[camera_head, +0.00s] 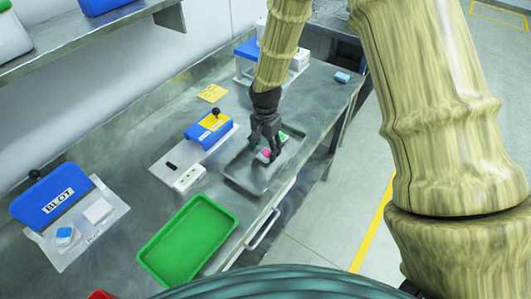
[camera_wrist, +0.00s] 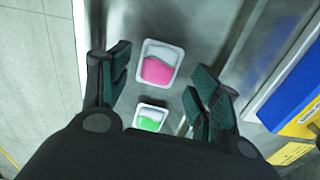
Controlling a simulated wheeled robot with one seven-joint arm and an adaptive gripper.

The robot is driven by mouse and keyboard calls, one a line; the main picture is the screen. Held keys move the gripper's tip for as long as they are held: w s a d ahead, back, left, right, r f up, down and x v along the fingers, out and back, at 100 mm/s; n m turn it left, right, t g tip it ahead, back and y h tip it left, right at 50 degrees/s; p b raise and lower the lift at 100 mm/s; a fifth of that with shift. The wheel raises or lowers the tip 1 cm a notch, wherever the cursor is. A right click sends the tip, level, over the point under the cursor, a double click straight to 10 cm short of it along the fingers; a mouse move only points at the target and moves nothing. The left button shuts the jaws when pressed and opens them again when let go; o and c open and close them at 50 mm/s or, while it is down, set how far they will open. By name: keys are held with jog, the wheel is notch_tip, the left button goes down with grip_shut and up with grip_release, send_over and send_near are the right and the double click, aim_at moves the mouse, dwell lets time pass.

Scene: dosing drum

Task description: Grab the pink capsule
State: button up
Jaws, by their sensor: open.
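The pink capsule (camera_wrist: 158,66) is a small white-rimmed square cup with pink contents. In the wrist view it lies on the metal tray, ahead of and between my open fingers. In the head view the pink capsule (camera_head: 266,153) shows partly under my gripper (camera_head: 266,150). The green capsule (camera_wrist: 150,118) lies nearer my palm in the wrist view, close to the pink one. My gripper (camera_wrist: 160,95) is open and empty, pointing down over the tray. Its fingers stand to the left and right of the capsules. I cannot tell how high they are above the tray.
The grey tray (camera_head: 242,179) sits near the bench's front edge. A blue and yellow device (camera_head: 209,128) stands left of it, with a white socketed block (camera_head: 189,178) nearby. A green bin (camera_head: 187,240) is in front.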

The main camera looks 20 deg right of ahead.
jog(key=shift+f, duration=0.4)
jog(key=shift+s+f, duration=0.15)
jog(key=shift+f, duration=0.55)
jog(key=c, duration=0.9)
